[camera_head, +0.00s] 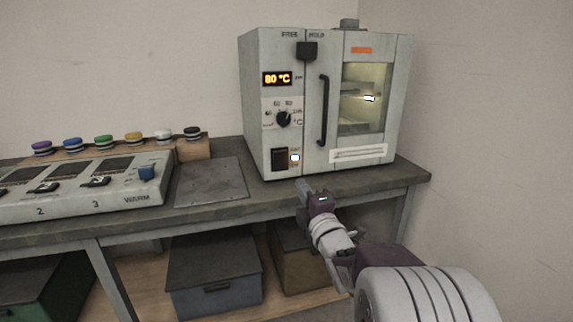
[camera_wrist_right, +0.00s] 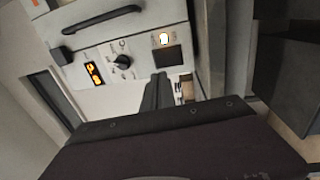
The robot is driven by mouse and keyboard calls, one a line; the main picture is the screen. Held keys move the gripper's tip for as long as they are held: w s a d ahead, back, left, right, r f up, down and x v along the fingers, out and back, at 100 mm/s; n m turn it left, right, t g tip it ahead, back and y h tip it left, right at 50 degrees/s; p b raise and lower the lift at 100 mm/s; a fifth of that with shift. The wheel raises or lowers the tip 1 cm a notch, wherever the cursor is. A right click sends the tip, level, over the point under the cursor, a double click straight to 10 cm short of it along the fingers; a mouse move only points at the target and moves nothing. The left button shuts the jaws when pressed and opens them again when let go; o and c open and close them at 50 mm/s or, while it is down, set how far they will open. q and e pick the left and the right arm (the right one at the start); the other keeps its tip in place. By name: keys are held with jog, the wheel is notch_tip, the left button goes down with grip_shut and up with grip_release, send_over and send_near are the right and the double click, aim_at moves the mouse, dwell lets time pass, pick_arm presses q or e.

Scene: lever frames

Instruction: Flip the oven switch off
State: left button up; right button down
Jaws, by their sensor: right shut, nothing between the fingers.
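The oven (camera_head: 260,130) is a light grey cabinet on the bench, its display lit at 80 °C. Its switch (camera_head: 280,158) is a dark rocker at the lower left of the front, beside a lit indicator (camera_head: 295,157). The switch also shows in the right wrist view (camera_wrist_right: 167,57), with the glowing indicator next to it. My right gripper (camera_head: 302,187) is shut and empty, just below and right of the switch, apart from it in the picture. Its dark fingers (camera_wrist_right: 158,92) point toward the switch panel. My left gripper is not in view.
A round dial (camera_head: 283,119) sits above the switch, and a vertical door handle (camera_head: 323,110) is to its right. A control box (camera_head: 100,203) and a flat dark plate (camera_head: 210,182) lie on the bench at left. Storage boxes (camera_head: 215,275) stand below.

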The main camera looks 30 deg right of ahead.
aim_at(284, 156)
jog(key=x, duration=1.4)
